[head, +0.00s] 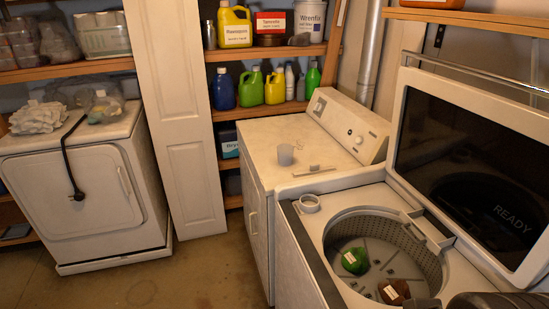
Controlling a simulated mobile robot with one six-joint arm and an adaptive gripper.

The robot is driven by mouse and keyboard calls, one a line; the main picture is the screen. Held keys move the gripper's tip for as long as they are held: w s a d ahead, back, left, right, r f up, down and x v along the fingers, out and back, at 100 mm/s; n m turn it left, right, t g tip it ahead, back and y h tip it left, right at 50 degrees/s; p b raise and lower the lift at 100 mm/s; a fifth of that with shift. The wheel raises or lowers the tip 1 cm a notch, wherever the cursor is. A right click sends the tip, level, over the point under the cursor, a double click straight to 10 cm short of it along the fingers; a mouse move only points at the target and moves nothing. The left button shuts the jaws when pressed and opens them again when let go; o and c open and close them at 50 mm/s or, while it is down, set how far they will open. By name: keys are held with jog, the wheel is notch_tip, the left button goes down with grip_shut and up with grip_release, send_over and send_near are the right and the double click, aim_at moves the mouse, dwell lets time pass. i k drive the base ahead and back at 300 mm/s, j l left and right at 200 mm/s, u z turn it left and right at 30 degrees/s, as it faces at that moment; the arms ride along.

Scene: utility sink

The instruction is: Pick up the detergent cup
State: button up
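A small translucent grey cup (285,155), which looks like the detergent cup, stands upright on the white top of the middle machine (265,135). A brush-like item (314,170) lies just right of it. Dark parts at the bottom right edge look like my arm and perhaps part of my gripper. They are cut off by the frame, over the front of the open washer and well apart from the cup. No fingertips can be made out, so its opening and any contents are hidden.
The open washer (335,285) holds a green item (355,261) and a brown item (394,291). A white ring-shaped piece (310,203) is at its corner. The raised lid (470,160) stands at right. Shelves with bottles (275,86) are behind. Floor at left is clear.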

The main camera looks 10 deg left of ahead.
aim_at(285, 155)
jog(key=i+j+z, duration=0.25)
jog(key=j+z, duration=0.15)
jog(key=j, duration=0.4)
jog(key=i+j+z, duration=0.15)
jog(key=j+z, duration=0.3)
jog(key=j, duration=0.4)
jog(key=j+z, duration=0.4)
jog(key=j, duration=0.45)
jog(key=i+j+z, duration=0.25)
jog(key=i, duration=0.15)
jog(key=i+j+z, duration=0.2)
jog(key=i, duration=0.2)
